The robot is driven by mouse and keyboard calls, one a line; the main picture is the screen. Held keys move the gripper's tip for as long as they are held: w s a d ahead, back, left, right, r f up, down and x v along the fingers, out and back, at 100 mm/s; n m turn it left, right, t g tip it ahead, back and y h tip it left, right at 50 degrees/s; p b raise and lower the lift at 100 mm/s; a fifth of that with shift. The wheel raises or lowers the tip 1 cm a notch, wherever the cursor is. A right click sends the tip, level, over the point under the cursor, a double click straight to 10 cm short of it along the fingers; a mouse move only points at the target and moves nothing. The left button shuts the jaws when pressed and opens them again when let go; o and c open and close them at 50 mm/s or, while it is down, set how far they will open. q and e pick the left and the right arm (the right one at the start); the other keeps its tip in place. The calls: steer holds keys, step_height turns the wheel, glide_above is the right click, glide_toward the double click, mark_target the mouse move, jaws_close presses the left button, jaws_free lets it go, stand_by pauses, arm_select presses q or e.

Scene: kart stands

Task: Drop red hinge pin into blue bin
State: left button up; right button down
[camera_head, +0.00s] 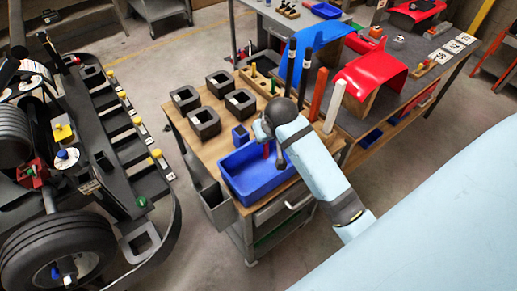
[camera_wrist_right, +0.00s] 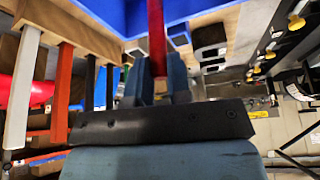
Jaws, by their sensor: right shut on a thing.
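The blue bin (camera_head: 262,190) stands on the near end of the wooden cart top and is open upward. My right gripper (camera_head: 274,156) hangs over the bin, its fingers pointing down. It is shut on the red hinge pin (camera_head: 266,150). In the right wrist view the red pin (camera_wrist_right: 157,38) sticks out beyond the fingers of the right gripper (camera_wrist_right: 160,84). Blue bin walls (camera_wrist_right: 103,12) show past it at the top. The pin's lower end and the bin floor are partly hidden. My left gripper is not in view.
Several black square blocks (camera_head: 205,122) and a small blue cup (camera_head: 240,136) stand on the cart behind and left of the bin. Tall black, red and white bars (camera_head: 335,106) rise close to the right of my arm. A kart (camera_head: 75,215) stands left.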

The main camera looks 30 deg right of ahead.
steer(key=shift+f, duration=0.7)
steer(key=c, duration=1)
jaws_free()
steer(key=b+v, duration=0.1)
steer(key=v, duration=1.3)
steer(key=shift+w, duration=0.1)
steer(key=shift+f, duration=0.1)
